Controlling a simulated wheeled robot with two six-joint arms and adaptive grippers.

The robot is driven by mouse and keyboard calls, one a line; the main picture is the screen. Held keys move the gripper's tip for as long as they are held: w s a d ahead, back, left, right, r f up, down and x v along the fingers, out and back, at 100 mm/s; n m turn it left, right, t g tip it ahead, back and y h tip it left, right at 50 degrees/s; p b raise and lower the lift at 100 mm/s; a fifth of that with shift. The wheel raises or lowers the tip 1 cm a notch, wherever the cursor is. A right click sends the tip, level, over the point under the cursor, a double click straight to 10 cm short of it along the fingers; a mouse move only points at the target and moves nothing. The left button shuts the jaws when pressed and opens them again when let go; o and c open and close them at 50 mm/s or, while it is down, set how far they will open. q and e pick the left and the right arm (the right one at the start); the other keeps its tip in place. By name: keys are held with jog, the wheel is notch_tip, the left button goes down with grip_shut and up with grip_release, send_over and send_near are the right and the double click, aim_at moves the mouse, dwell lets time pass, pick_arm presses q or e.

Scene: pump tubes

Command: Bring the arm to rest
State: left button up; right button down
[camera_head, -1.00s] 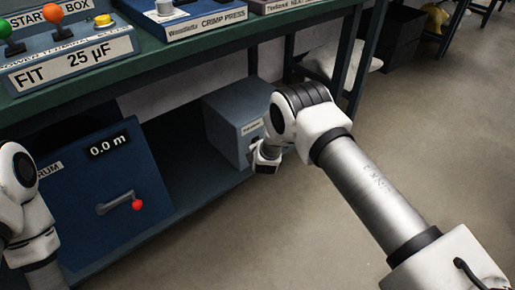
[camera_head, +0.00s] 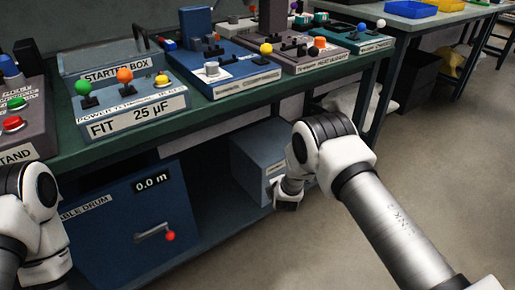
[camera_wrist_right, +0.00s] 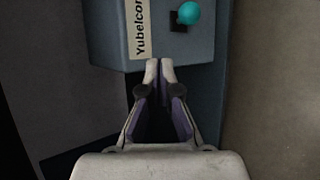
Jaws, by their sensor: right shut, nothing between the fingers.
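My right arm (camera_head: 335,145) reaches in from the right in the head view, bent at a black-ribbed joint, with its wrist low beside the shelf box. My right gripper (camera_wrist_right: 160,68) is shut and empty in the right wrist view, its two pale tips close together. They point at the lower edge of a blue-grey box (camera_wrist_right: 110,32) with a label and a teal knob (camera_wrist_right: 189,13); I cannot tell whether they touch it. Of my left arm (camera_head: 30,195), only white and black links show at the left edge; its gripper is out of view.
A green bench (camera_head: 225,112) carries the starter box (camera_head: 138,112), a blue press panel (camera_head: 235,75) and other control boxes. Below are the blue cable drum unit (camera_head: 120,215) and a blue-grey box (camera_head: 252,150) on the shelf. The floor (camera_head: 440,180) at right is open.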

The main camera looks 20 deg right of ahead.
jog(key=s+d+f+m+g+y, duration=0.1)
jog(key=s+f+m+g, duration=0.3)
jog(key=s, duration=0.9)
jog(key=s+d+f+g, duration=0.15)
jog(key=s+f, duration=0.35)
jog(key=s, duration=0.7)
jog(key=s+a+r+m+g+y, duration=0.1)
jog(key=s+a+r+m+g, duration=0.15)
jog(key=s+m, duration=0.65)
jog(key=s+a+r+m+g+y, duration=0.1)
jog(key=s+m+g, duration=0.35)
jog(key=s, duration=0.85)
notch_tip(320, 180, up, 28)
jog(key=m+t+p, duration=0.1)
jog(key=m+p, duration=0.1)
jog(key=p, duration=2.7)
jog(key=shift+w+d+r, duration=0.15)
jog(key=shift+w+r, duration=0.05)
jog(key=shift+t, duration=0.25)
